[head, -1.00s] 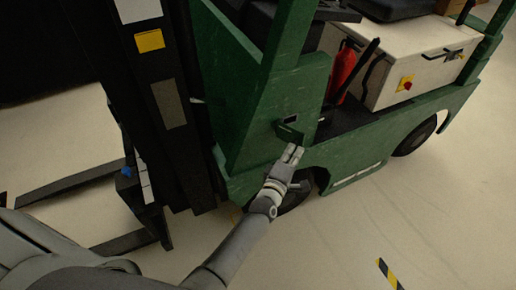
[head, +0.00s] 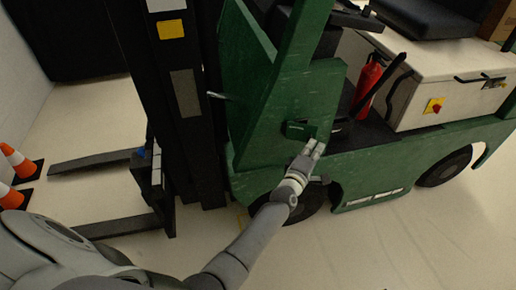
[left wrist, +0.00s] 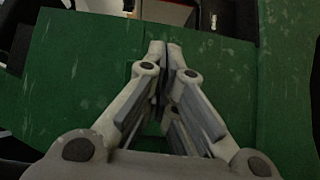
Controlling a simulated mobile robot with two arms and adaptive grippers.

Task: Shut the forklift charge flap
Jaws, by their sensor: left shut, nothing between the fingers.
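The green forklift (head: 290,85) fills the middle of the head view. Its small green charge flap (head: 301,130) is on the lower part of the green side panel and seems to stand out from it at an angle; how far open it is cannot be told exactly. My left gripper (head: 315,147) is shut and empty, with its fingertips just below and right of the flap, touching or very close. In the left wrist view the shut fingertips (left wrist: 166,48) point at green panels (left wrist: 80,70); the flap cannot be made out clearly there. My right gripper is not in view.
The black mast (head: 180,90) and forks (head: 95,163) stand left of the panel. A front wheel (head: 300,205) is below my left wrist. A red extinguisher (head: 368,82) stands behind the panel. Orange cones (head: 18,162) are at far left. Floor at lower right is clear.

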